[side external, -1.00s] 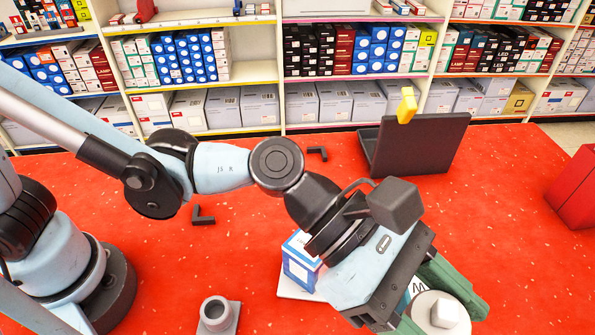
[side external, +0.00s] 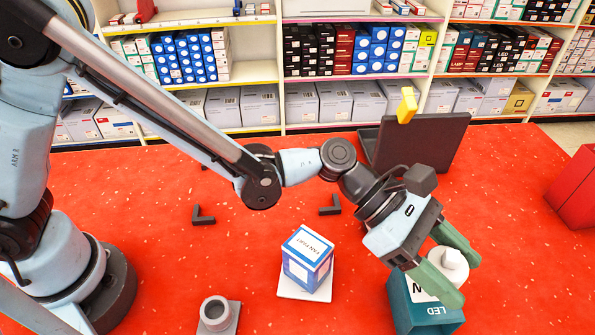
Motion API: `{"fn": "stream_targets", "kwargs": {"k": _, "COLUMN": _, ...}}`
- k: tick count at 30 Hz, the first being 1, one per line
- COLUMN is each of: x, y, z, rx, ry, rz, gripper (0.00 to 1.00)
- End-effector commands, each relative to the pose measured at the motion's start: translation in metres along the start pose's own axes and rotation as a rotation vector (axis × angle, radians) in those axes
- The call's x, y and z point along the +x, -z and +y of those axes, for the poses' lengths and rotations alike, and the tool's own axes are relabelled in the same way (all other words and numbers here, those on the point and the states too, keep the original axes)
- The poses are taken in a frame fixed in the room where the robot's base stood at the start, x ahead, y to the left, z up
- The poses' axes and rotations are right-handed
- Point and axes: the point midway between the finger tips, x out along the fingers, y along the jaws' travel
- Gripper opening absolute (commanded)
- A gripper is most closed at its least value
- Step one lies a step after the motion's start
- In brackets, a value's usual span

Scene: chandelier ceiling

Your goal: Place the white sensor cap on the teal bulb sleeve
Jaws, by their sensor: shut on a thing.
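The cap is upright between the fingers. The teal bulb sleeve (side external: 398,310) is a box with LED lettering and a white panel, at the lower right. The cap and fingers overlap the sleeve's upper right part in the picture. The near finger hides part of the sleeve's top. I cannot tell whether the cap touches the sleeve or is above it.
A blue and white box (side external: 307,262) stands on a white plate (side external: 292,291) left of the sleeve. A grey ring-topped holder (side external: 217,316) is at the front. Black corner brackets (side external: 203,216) and a dark open case (side external: 418,145) lie behind. A red block (side external: 576,195) is at right.

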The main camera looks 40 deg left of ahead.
Motion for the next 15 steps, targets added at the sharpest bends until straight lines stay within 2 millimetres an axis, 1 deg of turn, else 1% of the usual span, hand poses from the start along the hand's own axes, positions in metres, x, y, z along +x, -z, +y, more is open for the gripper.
{"fn": "stream_targets", "kwargs": {"k": 3, "x": 0.006, "y": 0.015, "z": 0.0, "rx": 0.0, "ry": -0.001, "rz": 0.0, "gripper": 0.29}}
{"fn": "stream_targets", "kwargs": {"k": 7, "x": 0.012, "y": 0.028, "z": 0.0, "rx": 0.0, "ry": -0.001, "rz": -0.001, "gripper": 0.29}}
{"fn": "stream_targets", "kwargs": {"k": 10, "x": 0.013, "y": 0.033, "z": 0.0, "rx": 0.0, "ry": -0.002, "rz": -0.001, "gripper": 0.29}}
{"fn": "stream_targets", "kwargs": {"k": 15, "x": 0.014, "y": 0.033, "z": -0.001, "rx": 0.001, "ry": -0.001, "rz": -0.001, "gripper": 0.29}}
